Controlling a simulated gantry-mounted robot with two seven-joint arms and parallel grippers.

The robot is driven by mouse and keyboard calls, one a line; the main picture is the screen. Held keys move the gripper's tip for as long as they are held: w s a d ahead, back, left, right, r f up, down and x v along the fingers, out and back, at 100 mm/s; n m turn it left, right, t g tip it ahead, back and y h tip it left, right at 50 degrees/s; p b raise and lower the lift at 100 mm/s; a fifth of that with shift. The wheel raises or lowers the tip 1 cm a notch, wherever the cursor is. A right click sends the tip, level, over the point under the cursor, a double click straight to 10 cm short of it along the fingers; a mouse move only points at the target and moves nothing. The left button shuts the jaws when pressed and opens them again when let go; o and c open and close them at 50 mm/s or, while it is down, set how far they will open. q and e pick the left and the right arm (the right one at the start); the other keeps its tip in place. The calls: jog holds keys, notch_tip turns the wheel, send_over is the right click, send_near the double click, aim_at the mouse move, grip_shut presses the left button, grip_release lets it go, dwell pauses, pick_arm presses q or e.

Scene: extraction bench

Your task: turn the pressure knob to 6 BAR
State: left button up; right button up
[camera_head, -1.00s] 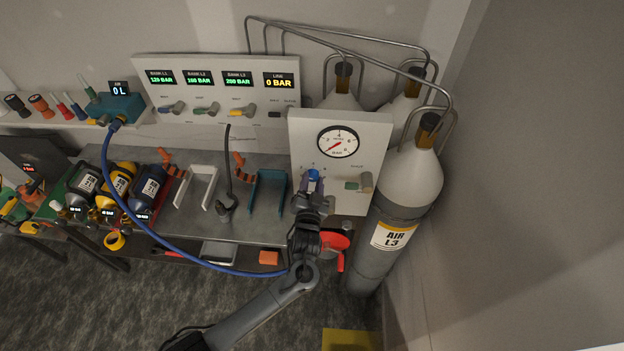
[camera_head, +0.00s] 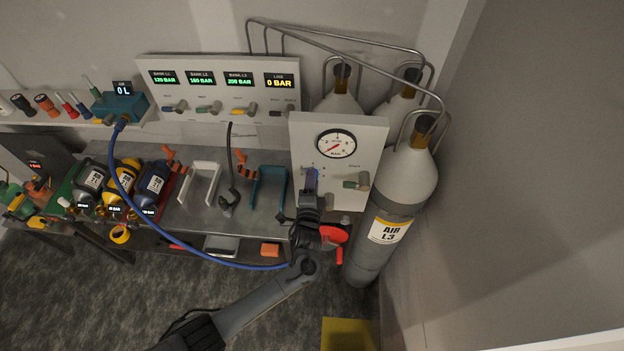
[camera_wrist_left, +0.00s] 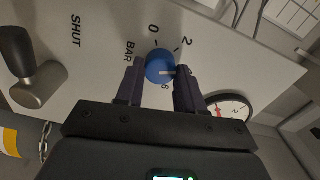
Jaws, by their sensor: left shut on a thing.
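The blue pressure knob (camera_wrist_left: 158,66) sits on the white panel (camera_wrist_left: 100,45), between the two dark fingers of my left gripper (camera_wrist_left: 160,85), which is shut on it. A white mark on the knob points right in the wrist view, toward the right finger. In the head view my left gripper (camera_head: 312,180) covers the knob. The round gauge (camera_head: 336,143) above has its red needle at the low left. My right gripper is not in view.
A valve handle (camera_head: 357,182) stands right of the knob on the same panel; in the wrist view it is close at left, by the word SHUT. The LINE display (camera_head: 279,80) reads 0 BAR. A grey AIR L3 cylinder (camera_head: 401,190) stands right, and a blue hose (camera_head: 160,238) loops left.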

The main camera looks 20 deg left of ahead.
pick_arm(q)
jog(key=shift+f+m, duration=0.15)
jog(key=shift+m, duration=7.75)
jog(key=o, duration=1)
jog(key=shift+o, duration=0.2)
jog(key=shift+s, duration=0.1)
jog(key=v, duration=1)
jog(key=shift+s+b, duration=0.3)
